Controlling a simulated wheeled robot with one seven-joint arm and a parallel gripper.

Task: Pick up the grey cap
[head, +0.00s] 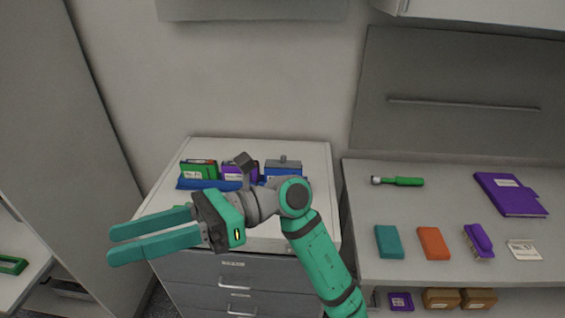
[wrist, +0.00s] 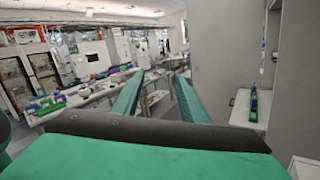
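A grey cap-like piece with a small knob (head: 284,165) sits on top of a blue box at the right end of a row on the white-topped drawer cabinet. I cannot tell for certain that it is the grey cap. My gripper (head: 113,244) is in front and to the left of it, well apart from it, pointing left. Its two teal fingers are apart with nothing between them. In the wrist view the gripper (wrist: 158,77) is also open and empty, facing the far room, and no grey cap can be made out there.
A green box (head: 198,170) and a purple box (head: 238,172) stand left of the blue box (head: 284,174), with a blue tray (head: 192,184) in front. My arm hides part of the cabinet top. The right bench (head: 450,200) holds a green-handled tool, several small blocks and a purple binder.

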